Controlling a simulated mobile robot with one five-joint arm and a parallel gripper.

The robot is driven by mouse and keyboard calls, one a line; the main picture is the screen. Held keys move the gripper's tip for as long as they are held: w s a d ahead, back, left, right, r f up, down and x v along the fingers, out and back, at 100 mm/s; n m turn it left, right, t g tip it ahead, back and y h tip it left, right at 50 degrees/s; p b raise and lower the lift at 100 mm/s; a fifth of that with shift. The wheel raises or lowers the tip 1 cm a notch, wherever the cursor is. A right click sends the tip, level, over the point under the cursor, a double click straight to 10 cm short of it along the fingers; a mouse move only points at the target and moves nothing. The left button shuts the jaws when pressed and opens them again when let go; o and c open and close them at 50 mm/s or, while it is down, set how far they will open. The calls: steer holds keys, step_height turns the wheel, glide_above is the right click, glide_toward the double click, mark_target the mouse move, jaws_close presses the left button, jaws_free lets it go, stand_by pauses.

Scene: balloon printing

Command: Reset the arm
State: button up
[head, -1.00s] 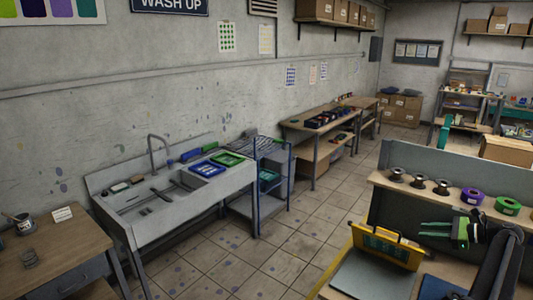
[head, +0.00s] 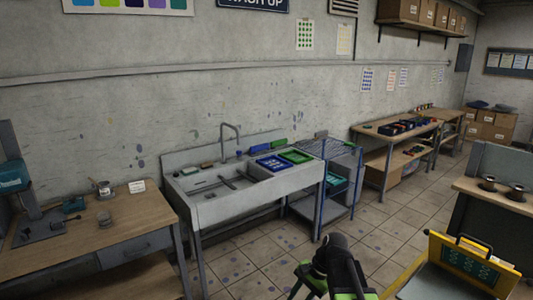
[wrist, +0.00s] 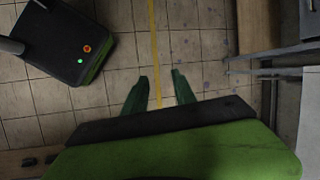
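My arm's black and green end (head: 330,270) shows at the bottom middle of the head view, cut off by the lower edge. In the wrist view my gripper (wrist: 159,90) has its two dark green fingers apart, with only floor tiles and a yellow line between them. It is open and holds nothing. The fingers point down over bare floor.
A steel sink (head: 240,190) stands by the wall, with a blue-framed rack (head: 338,190) to its right. A wooden table (head: 100,235) is at the left. A yellow-framed screen press (head: 470,262) is close at the lower right. Tiled floor (head: 255,265) between is open.

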steer(key=s+d+f+n+h, duration=0.2)
steer(key=s+d+n+h, duration=0.3)
steer(key=n, duration=0.3)
steer(key=shift+s+d+f+n+t, duration=0.3)
steer(key=shift+s+d, duration=0.1)
steer(key=shift+d, duration=0.35)
stand_by(0.4)
